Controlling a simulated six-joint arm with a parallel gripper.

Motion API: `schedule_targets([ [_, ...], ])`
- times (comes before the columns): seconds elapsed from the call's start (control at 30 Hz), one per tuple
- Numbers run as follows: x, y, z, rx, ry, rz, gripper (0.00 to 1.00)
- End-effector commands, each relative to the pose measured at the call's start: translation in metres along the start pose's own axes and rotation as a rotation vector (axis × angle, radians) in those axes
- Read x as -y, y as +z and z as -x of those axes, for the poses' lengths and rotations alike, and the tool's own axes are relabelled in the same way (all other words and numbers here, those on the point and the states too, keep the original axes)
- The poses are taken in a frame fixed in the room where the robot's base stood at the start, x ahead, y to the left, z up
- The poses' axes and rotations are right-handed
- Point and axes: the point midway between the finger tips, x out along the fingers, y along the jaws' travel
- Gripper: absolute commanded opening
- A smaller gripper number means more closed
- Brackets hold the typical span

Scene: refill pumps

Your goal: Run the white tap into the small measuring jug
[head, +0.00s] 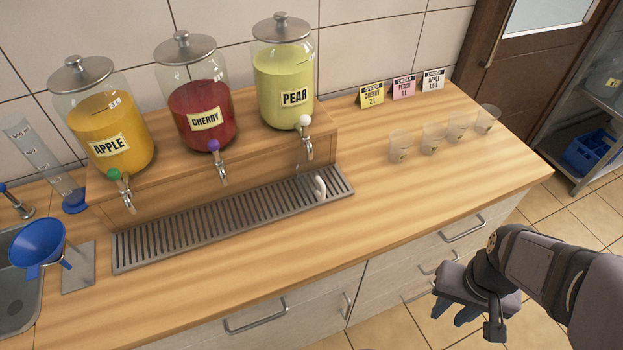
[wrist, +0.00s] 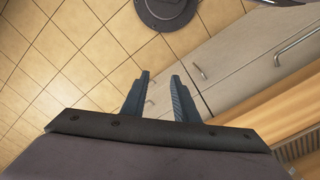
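The white tap (head: 305,122) is on the pear jar (head: 284,80), which holds pale yellow-green liquid; its metal spout points down over the right end of the drip tray (head: 140,255). A small white curved handle (head: 320,187) shows on the tray below that spout. It may belong to the small measuring jug, but a clear body is too faint to make out. My gripper (head: 455,312) is in front of the counter at the lower right, far from the tap. In the wrist view its two fingers (wrist: 160,78) are apart with nothing between them.
The cherry jar (head: 203,110) and apple jar (head: 103,130) stand left of the pear jar. Several clear cups (head: 433,138) stand right of the tray, before the order cards (head: 404,88). A blue funnel (head: 38,245) is by the sink. The counter's front right is clear.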

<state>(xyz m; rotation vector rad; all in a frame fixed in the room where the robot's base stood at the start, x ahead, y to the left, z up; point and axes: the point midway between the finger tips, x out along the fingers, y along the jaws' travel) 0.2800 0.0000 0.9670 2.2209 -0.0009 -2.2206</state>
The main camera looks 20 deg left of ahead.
Motion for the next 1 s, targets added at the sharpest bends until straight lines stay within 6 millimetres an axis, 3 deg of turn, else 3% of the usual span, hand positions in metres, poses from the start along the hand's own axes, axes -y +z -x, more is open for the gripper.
schedule_targets([
  [0.03, 0.0, 0.0, 0.0, 0.0, 0.0, 0.001, 0.14],
  [0.1, 0.001, 0.0, -0.002, 0.0, 0.0, 0.006, 0.0],
  [0.47, 0.031, -0.006, -0.037, -0.054, 0.017, 0.179, 0.0],
  [0.57, 0.026, -0.038, -0.035, -0.186, 0.098, 0.331, 0.0],
  [0.67, 0.033, -0.08, -0.022, -0.369, 0.128, 0.366, 0.0],
  [0.8, 0.055, -0.128, 0.006, -0.607, 0.073, 0.313, 0.0],
  [1.0, 0.099, -0.167, 0.049, -0.847, -0.138, 0.198, 0.0],
])
